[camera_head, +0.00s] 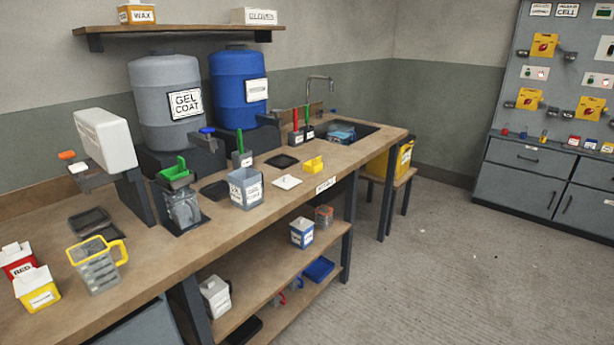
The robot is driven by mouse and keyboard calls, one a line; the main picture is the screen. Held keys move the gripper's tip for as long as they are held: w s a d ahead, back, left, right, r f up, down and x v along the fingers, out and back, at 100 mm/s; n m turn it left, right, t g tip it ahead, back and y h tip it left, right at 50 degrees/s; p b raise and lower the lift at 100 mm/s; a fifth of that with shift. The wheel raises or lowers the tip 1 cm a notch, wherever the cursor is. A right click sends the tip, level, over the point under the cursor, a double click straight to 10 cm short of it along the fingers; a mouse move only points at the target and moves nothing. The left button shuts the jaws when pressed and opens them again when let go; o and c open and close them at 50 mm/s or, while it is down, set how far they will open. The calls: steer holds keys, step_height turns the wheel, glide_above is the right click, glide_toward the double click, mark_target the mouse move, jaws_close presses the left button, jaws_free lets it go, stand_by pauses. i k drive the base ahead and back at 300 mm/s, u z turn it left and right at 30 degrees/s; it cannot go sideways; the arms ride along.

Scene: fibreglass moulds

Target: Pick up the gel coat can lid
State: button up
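A grey square-sided can (246,189) with a white label stands upright and open on the workbench, near its front edge. A flat, pale, square piece (287,182) that looks like its lid lies on the bench just right of the can, apart from it. Its top looks bare of other things. The can's label is too small to read. My gripper is not in view.
The workbench (150,254) also holds a yellow block (314,165), dark trays (283,161), a clear container with a green top (182,205) and a yellow-handled jug (97,267). A grey gel coat drum (160,75) stands behind. Open floor (455,270) lies right of the bench.

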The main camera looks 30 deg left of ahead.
mark_target(287, 182)
steer(key=u, duration=0.2)
steer(key=i, duration=1.05)
steer(key=u, duration=1.2)
steer(key=i, duration=1)
steer(key=u, duration=0.65)
steer(key=k, duration=0.9)
steer(key=u, duration=0.15)
steer(key=i, duration=0.9)
steer(key=z, duration=0.05)
